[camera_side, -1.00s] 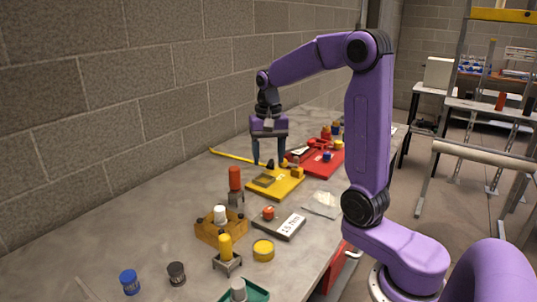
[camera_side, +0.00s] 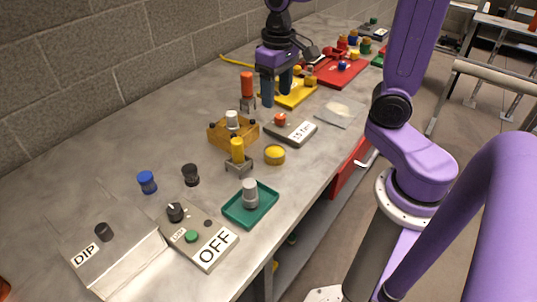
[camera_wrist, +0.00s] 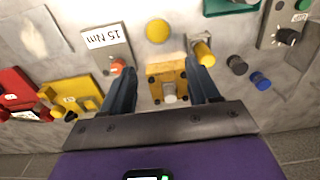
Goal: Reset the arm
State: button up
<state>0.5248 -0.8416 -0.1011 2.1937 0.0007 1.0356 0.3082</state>
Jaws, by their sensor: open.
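My gripper (camera_side: 276,97) points down over the bench with its two dark blue fingers apart and nothing between them. In the side view it hangs between the yellow plate (camera_side: 300,97) and the orange-topped cylinder (camera_side: 247,84). In the wrist view the open fingers (camera_wrist: 160,68) spread to either side of the wooden block with a white cylinder (camera_wrist: 169,92). The exact height of the fingertips above the bench cannot be told. My purple arm reaches in from the right.
Near the gripper stand a "15 Nm" box (camera_side: 292,128), a yellow cylinder on a stand (camera_side: 238,150) and a yellow round tin (camera_side: 274,155). A red tray (camera_side: 340,72) is farther back. A block wall runs behind.

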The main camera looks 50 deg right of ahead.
jog(key=s+a+f+n, duration=0.1)
jog(key=s+a+n, duration=0.1)
jog(key=s+n, duration=0.4)
jog(key=s+a+f+n, duration=0.2)
jog(key=s+n, duration=0.4)
jog(key=s, duration=0.6)
jog(key=shift+s+a+n, duration=0.15)
jog(key=shift+s+n, duration=0.15)
jog(key=shift+s, duration=0.05)
